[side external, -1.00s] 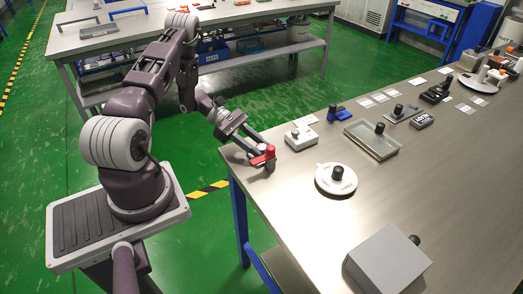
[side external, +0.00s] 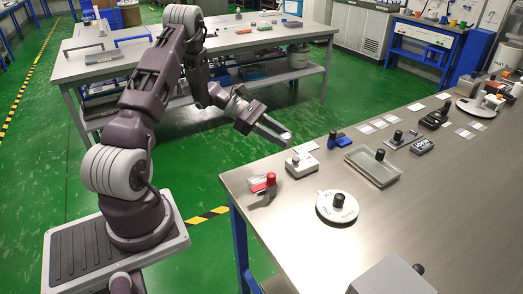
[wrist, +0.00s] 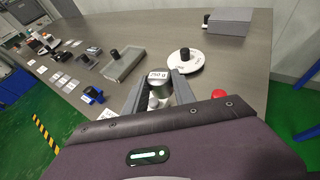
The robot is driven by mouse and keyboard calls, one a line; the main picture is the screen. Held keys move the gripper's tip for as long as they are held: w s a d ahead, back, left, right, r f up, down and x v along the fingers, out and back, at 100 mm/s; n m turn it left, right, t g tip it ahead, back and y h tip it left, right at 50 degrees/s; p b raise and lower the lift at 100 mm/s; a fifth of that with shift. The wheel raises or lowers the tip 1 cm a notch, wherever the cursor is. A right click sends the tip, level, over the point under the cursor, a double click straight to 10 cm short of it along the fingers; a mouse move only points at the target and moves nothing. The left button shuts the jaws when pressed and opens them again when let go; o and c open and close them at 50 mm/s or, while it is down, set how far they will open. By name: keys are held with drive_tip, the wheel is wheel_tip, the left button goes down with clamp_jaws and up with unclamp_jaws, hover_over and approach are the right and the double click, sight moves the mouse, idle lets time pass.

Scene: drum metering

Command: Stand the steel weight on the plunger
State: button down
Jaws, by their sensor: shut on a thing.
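My gripper (side external: 286,139) is raised above the near-left corner of the table in the side view. In the wrist view its fingers (wrist: 158,96) are shut on the steel weight (wrist: 158,90), a shiny cylinder marked 250 g. The fingers hide parts of its sides. I cannot tell for sure which thing is the plunger. A white round dish with a black knob (side external: 337,206) stands to the right of my gripper; it also shows beyond the weight in the wrist view (wrist: 199,66).
A red-topped fixture (side external: 263,183) stands below my gripper. A grey box (side external: 386,277) is at the front. Bare table (side external: 410,215) lies between.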

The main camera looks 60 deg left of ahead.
drive_tip(key=w+n+t, duration=0.1)
drive_tip(key=w, duration=0.3)
hover_over(291, 163)
drive_tip(key=shift+y, duration=0.3)
drive_tip(key=shift+f, duration=2.9)
drive_tip(key=shift+f, duration=0.35)
